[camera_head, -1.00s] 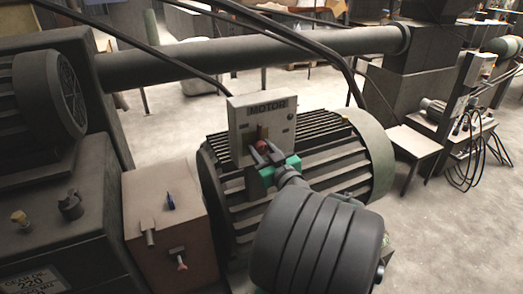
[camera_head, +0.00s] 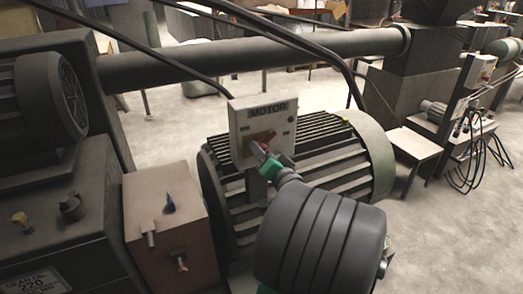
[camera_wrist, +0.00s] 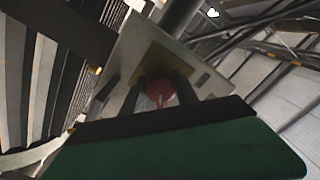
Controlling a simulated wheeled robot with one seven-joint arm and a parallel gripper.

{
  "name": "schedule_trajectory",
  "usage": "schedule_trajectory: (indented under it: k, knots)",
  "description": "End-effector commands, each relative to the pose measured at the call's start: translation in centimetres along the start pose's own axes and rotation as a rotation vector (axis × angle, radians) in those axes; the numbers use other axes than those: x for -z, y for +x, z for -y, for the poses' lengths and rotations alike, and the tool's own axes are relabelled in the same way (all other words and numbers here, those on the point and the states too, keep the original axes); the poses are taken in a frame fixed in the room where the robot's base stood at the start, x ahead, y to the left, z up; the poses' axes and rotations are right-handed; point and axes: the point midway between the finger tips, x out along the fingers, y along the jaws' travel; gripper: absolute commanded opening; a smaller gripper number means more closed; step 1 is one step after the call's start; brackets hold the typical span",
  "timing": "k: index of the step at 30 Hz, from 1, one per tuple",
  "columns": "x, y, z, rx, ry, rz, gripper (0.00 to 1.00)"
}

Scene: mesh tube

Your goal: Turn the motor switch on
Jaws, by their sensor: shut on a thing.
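The motor switch box (camera_head: 236,126) is a pale panel labelled MOTOR, mounted upright on the large ribbed motor (camera_head: 340,160). Its red switch handle (camera_head: 264,137) sits in the middle of the panel's face and looks turned towards level. My gripper (camera_head: 259,149) reaches it from the front right and is shut on the handle. In the wrist view, the red knob (camera_wrist: 160,92) shows between the two dark fingers of my gripper (camera_wrist: 163,88), with a yellowish plate (camera_wrist: 152,58) behind it. The fingers hide part of the handle.
Open floor (camera_head: 450,225) lies to the right.

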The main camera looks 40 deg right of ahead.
Motion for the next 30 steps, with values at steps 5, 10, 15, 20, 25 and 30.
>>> schedule_trajectory:
  k: [5,10,15,20,25,30]
  knots:
    - [0.22,0.00,0.20,0.000,0.168,-0.001,0.00]
    - [0.24,0.00,0.23,-0.001,0.317,0.000,0.00]
    - [0.24,0.00,0.26,0.000,0.441,-0.001,0.00]
    - [0.21,0.00,0.21,-0.001,0.526,-0.002,0.00]
    - [0.17,0.00,0.19,0.000,0.579,-0.002,0.00]
    - [0.13,0.00,0.16,0.001,0.602,-0.001,0.00]
